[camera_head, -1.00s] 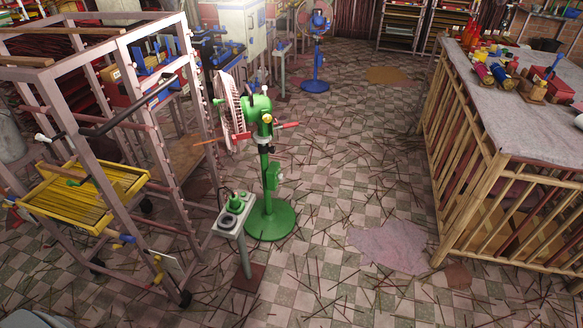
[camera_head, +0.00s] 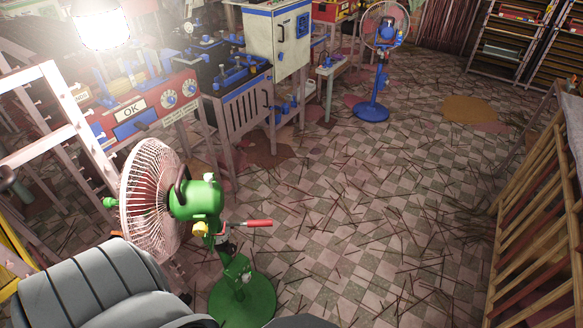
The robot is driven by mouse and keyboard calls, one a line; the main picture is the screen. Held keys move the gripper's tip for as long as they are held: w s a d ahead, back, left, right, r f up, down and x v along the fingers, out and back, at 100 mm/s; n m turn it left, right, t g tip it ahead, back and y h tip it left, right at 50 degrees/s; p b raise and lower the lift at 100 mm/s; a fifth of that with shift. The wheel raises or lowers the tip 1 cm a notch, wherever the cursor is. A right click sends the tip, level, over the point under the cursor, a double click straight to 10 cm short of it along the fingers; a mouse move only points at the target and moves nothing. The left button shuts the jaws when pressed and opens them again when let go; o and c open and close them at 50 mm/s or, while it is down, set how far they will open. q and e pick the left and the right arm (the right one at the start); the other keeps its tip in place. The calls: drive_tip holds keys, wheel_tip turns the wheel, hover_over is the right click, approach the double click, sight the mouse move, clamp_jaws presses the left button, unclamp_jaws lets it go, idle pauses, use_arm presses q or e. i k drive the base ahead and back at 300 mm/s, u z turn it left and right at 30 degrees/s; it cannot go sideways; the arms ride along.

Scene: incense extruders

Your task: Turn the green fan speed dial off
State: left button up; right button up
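The green fan (camera_head: 195,200) stands at the lower left in the head view, close to me. Its white wire cage (camera_head: 150,200) faces left, and its round green base (camera_head: 243,302) is on the tiled floor. A green control box (camera_head: 236,270) with a small light spot sits low on the pole; I cannot make out a dial setting. A yellow knob (camera_head: 200,229) and a red-handled part (camera_head: 258,223) are below the motor head. Neither gripper is in view. A grey ribbed shape, probably my arm, hides the area left of the base.
A blue fan (camera_head: 372,112) stands farther back. A machine with an OK label (camera_head: 130,110) and a white-blue cabinet (camera_head: 290,45) are at upper left. A slatted wooden table side (camera_head: 540,235) bounds the right. The middle floor is open, with scattered sticks.

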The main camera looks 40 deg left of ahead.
sight(246, 278)
drive_tip(key=i, duration=2.1)
drive_tip(key=u, duration=3.2)
drive_tip(key=i, duration=0.5)
drive_tip(key=z, duration=0.05)
